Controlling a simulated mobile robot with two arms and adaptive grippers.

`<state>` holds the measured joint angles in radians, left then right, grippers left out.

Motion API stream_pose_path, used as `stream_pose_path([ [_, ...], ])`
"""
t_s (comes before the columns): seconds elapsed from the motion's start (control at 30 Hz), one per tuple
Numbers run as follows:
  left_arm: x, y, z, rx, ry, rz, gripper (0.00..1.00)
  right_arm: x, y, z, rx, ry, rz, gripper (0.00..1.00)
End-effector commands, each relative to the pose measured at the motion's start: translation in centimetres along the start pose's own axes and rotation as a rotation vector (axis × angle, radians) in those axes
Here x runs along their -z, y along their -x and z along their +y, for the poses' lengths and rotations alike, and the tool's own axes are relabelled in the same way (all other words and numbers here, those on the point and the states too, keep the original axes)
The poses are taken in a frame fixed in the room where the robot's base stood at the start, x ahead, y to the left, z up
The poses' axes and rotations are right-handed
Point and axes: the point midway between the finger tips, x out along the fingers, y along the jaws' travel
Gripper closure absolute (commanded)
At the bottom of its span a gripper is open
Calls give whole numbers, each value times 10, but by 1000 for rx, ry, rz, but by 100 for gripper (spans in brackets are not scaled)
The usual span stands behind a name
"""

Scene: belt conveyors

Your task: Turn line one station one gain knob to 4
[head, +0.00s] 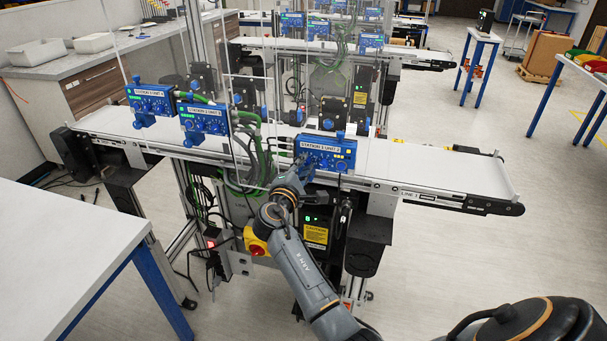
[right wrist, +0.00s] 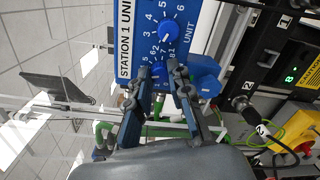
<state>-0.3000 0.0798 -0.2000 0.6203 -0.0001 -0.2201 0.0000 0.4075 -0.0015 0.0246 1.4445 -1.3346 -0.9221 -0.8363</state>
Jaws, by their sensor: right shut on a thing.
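The blue station 1 unit box (head: 326,152) sits on the front edge of the line 1 conveyor in the head view. In the right wrist view its label panel (right wrist: 125,40) is turned sideways and reads "STATION 1 UNI", with the rest cut off. A blue knob (right wrist: 167,31) with a white pointer and a number scale shows clear of the fingers. My right gripper (right wrist: 158,73) is shut on a second, lower blue knob (right wrist: 155,71). The fingers hide much of that knob and its scale, so I cannot read its setting. My left gripper is not in view.
The line 1 conveyor (head: 430,182) runs left to right behind the box. Two more blue unit boxes (head: 204,119) (head: 150,101) stand to the left. A yellow and red switch (head: 257,245) is below my right wrist. A white table (head: 65,240) fills the left foreground.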

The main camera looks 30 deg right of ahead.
Motion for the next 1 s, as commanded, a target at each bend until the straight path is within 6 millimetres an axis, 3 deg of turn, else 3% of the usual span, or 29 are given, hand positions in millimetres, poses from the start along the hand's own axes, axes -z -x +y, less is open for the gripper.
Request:
stream_pose_path([
  [0.1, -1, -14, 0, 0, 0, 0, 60, 1, 0, -3, 2, -85, 2, 100],
  [0.4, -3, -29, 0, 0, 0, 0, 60, 1, 0, -2, 8, -226, 9, 100],
  [1.0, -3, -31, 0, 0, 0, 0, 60, 0, 0, 0, 9, -267, 10, 100],
])
